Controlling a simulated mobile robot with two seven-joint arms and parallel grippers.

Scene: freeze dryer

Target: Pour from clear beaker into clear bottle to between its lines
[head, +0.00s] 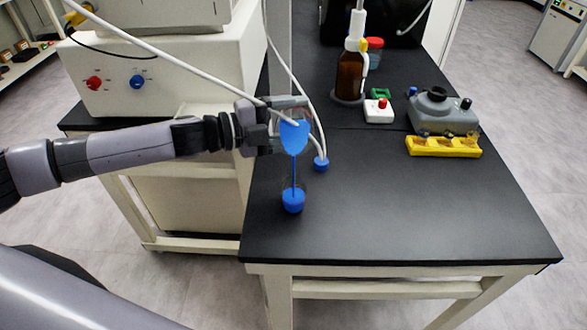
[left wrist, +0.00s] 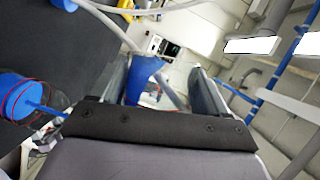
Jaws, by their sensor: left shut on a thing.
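My left gripper (head: 288,124) is shut on the clear beaker (head: 296,134), which is tilted and holds blue liquid. A thin blue stream falls from it into the clear bottle (head: 293,190) on the black bench top below. Blue liquid (head: 293,203) fills the lower part of the bottle. In the left wrist view the beaker (left wrist: 144,78) is between the two fingers. The bottle (left wrist: 25,98) is at the left edge there, with thin red lines around it and the stream entering it. The liquid level against the lines is hard to read. My right gripper is not in view.
A blue-capped piece (head: 321,164) with a white tube stands right behind the bottle. A brown bottle (head: 349,76), a white box with a red knob (head: 378,111), a grey device (head: 440,110) and a yellow rack (head: 443,147) stand farther back. The front right bench is clear.

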